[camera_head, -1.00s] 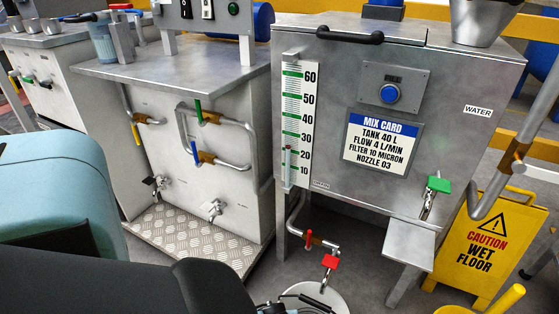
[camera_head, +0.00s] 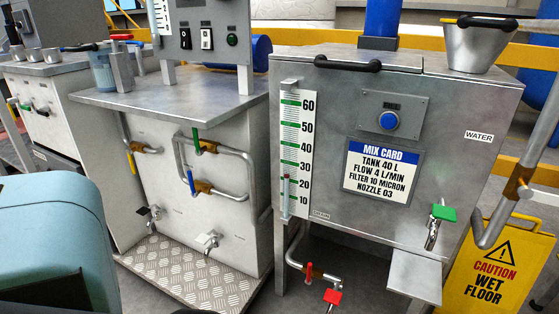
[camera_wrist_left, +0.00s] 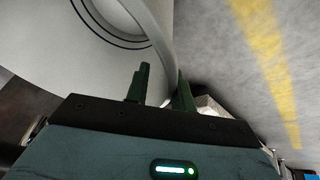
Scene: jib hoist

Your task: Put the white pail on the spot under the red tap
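The red tap (camera_head: 333,297) sits low under the steel tank, at the bottom edge of the head view. The floor spot under it is out of frame. The white pail (camera_wrist_left: 60,60) fills the upper left of the left wrist view, with dark curved rings on it; the head view does not show it. My left gripper (camera_wrist_left: 164,82) has its two dark green fingers apart, close to the pail. A curved grey band (camera_wrist_left: 158,28), rim or handle, runs down to the fingers; I cannot tell whether they touch it. My right gripper is not in view.
The steel tank (camera_head: 460,170) carries a green tap (camera_head: 443,213) above a small shelf (camera_head: 415,272). A yellow wet-floor sign (camera_head: 490,265) stands at right. A steel cabinet with a checker-plate step (camera_head: 185,270) is at left. A yellow floor line (camera_wrist_left: 262,60) shows in the wrist view.

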